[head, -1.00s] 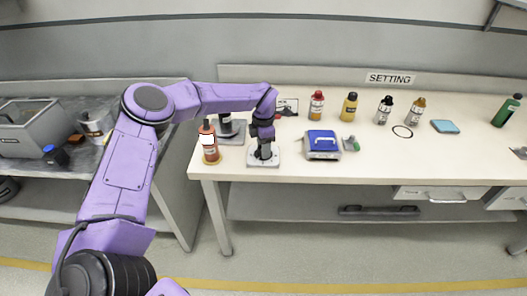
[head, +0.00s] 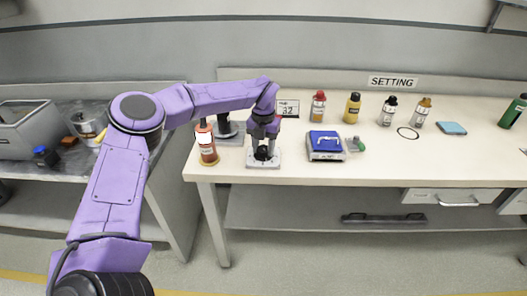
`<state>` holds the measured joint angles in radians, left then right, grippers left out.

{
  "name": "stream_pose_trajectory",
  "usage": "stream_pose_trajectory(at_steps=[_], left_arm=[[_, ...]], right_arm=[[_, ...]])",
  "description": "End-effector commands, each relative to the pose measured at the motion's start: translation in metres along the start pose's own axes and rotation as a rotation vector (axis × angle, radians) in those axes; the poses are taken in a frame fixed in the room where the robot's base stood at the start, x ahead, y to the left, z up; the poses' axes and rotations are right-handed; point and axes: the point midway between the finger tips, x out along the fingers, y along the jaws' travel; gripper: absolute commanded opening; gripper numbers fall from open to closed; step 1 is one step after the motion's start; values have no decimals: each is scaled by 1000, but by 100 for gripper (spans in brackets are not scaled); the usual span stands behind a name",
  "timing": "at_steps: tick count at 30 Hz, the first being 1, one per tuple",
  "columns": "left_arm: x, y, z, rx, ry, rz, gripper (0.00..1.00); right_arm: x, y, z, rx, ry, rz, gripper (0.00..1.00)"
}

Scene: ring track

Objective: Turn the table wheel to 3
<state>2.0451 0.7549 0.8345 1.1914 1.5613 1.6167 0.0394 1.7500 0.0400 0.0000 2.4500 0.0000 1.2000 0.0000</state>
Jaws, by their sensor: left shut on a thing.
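The table wheel (head: 262,154) is a small dark knob on a light grey base plate (head: 251,163) near the front edge of the table, at its left part. My left gripper (head: 264,143) points down onto it from above and is shut on it, hiding much of it. The wheel's markings are too small to read. A small display card (head: 288,108) stands behind, with dark figures that look like 32. My right gripper is not in view.
An orange-brown bottle (head: 207,145) and a grey device (head: 229,130) stand left of the wheel. A blue-topped box (head: 326,144) is on the right. Several bottles line the back beneath a SETTING sign (head: 392,81). The table's right front is clear.

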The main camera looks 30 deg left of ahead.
Motion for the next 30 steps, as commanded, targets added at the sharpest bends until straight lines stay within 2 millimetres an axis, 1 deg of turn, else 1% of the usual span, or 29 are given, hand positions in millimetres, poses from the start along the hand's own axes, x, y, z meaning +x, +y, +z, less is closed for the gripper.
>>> stream_pose_trajectory(at_steps=[1, 6, 15, 22, 30], left_arm=[[2, 0, 1, -36, -5, -1, 14], [1, 0, 1, -159, -4, -1, 14], [-1, 0, 1, -296, -5, -1, 14], [-2, 0, 1, -334, -5, -1, 14], [-2, 0, 1, -338, -6, -1, 14]], right_arm=[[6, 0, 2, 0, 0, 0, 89], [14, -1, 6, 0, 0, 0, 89], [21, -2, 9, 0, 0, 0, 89], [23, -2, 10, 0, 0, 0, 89], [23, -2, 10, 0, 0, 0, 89]])
